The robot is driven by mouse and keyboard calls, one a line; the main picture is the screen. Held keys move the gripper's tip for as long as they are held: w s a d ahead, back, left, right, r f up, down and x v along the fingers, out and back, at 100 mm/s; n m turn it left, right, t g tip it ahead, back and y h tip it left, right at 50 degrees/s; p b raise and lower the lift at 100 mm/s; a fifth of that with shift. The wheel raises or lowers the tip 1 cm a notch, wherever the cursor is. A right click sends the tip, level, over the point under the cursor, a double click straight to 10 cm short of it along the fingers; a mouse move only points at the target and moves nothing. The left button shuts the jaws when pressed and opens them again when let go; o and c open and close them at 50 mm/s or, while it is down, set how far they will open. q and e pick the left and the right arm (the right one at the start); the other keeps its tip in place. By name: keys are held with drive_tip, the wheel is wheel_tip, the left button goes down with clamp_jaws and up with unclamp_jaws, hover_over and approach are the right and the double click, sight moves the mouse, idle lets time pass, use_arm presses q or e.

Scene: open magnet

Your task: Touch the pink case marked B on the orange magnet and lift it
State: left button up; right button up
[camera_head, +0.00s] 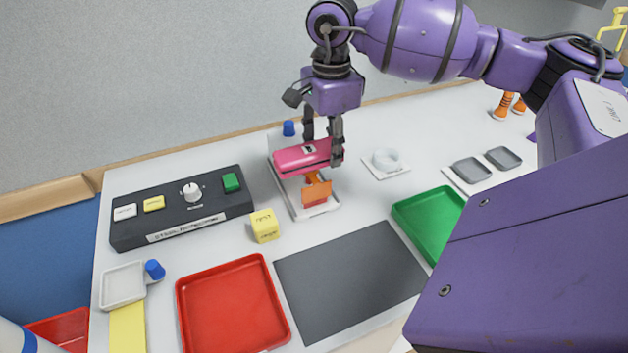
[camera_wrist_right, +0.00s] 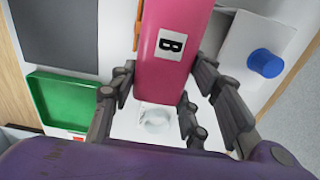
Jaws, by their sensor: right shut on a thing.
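The pink case (camera_head: 299,158) with a B label is at the back middle of the table. The orange magnet (camera_head: 316,192) shows just below and in front of the case, over a white stand (camera_head: 305,211). Whether the case and magnet touch is hard to tell. My left gripper is not in view.
A black control box (camera_head: 180,214) stands at left. A yellow cube (camera_head: 265,225) sits before the stand. A red tray (camera_head: 233,305), a dark mat (camera_head: 348,280) and a green tray (camera_head: 428,220) lie in front. A white ring (camera_head: 386,160) is to the right.

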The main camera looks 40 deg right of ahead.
drive_tip(key=shift+r, duration=0.55)
drive_tip(key=shift+r+p, duration=0.4)
drive_tip(key=shift+r, duration=0.25)
drive_tip(key=shift+r+p, duration=0.55)
drive_tip(key=shift+r, duration=1.45)
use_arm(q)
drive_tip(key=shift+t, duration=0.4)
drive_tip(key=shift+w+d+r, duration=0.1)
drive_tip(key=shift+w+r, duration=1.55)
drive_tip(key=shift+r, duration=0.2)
